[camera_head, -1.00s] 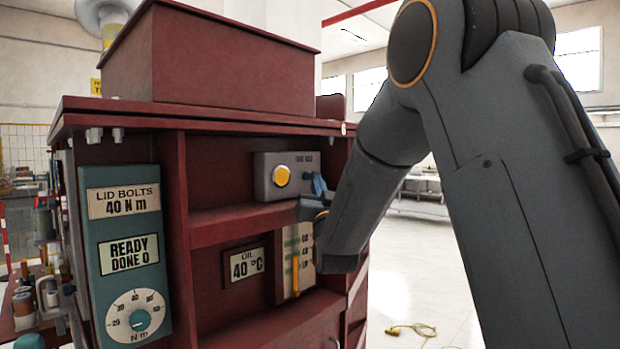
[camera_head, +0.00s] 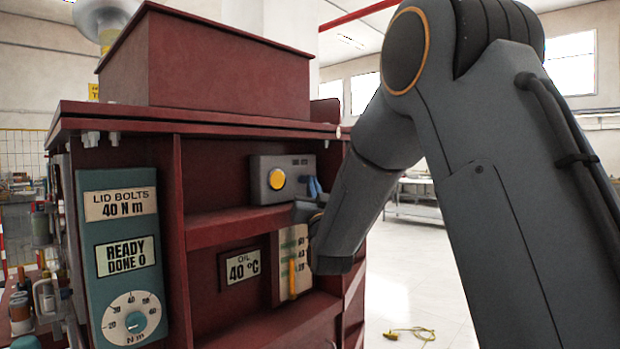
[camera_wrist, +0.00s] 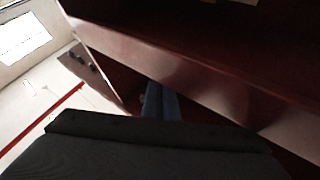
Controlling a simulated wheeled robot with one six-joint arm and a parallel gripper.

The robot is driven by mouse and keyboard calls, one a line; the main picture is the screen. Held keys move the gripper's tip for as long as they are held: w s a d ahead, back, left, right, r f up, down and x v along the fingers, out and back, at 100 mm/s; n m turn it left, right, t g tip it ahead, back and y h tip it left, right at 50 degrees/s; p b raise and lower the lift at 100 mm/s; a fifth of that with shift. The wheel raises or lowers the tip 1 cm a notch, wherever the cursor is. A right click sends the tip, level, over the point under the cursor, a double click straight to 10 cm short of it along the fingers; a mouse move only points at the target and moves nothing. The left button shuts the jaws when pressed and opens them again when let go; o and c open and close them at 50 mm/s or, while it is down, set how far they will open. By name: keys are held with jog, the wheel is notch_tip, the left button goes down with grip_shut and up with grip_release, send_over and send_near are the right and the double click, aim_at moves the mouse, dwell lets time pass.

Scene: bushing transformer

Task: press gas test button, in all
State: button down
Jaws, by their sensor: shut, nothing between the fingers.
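The grey box (camera_head: 262,196) with a round yellow button (camera_head: 277,179) sits on the upper shelf of the dark red cabinet in the head view. The button faces out and nothing covers it. My gripper (camera_head: 314,186) shows its blue fingers just right of the box, at its lower right corner; I cannot tell whether they touch it. In the wrist view, my gripper (camera_wrist: 157,98) shows its blue fingers close together and empty, near a dark red ledge. The button is not seen in that view.
Below the shelf are an oil plate (camera_head: 242,268) reading 40 °C and a gauge (camera_head: 293,262) with a yellow bar. A teal lid bolts panel (camera_head: 124,262) with a dial stands at the left. The red shelf edge (camera_head: 238,225) runs below the box.

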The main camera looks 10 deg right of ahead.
jog(key=shift+a+r, duration=0.3)
jog(key=shift+r, duration=0.1)
dwell(0.6)
jog(key=shift+d+f+b, duration=0.15)
jog(key=shift+f+b, duration=0.15)
jog(key=shift+b, duration=0.05)
jog(key=s+d, duration=0.2)
jog(key=s, duration=0.1)
jog(key=shift+s+d, duration=0.1)
jog(key=shift+d, duration=0.25)
jog(key=shift+a, duration=0.1)
